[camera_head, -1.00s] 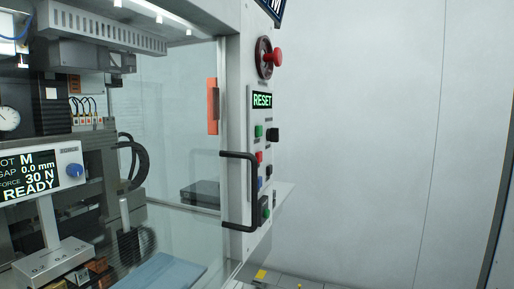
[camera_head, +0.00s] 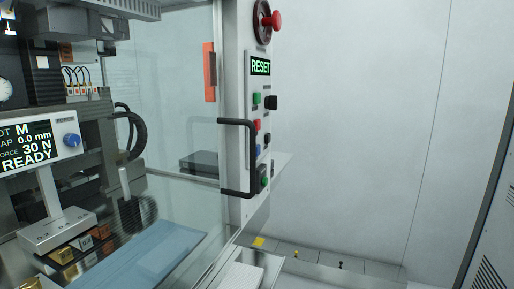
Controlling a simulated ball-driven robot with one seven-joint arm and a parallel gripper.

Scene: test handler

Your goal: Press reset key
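The control panel (camera_head: 233,90) is a narrow pale strip seen at an angle, right of the glass door. A red emergency button (camera_head: 276,20) stands out at the top. My gripper is not in view.
A black door handle (camera_head: 222,157) stands out beside the keys. Behind the glass are a display (camera_head: 26,147) reading READY, metal blocks (camera_head: 62,254) and a blue plate (camera_head: 160,252). A grey cabinet (camera_head: 495,215) stands at the right.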

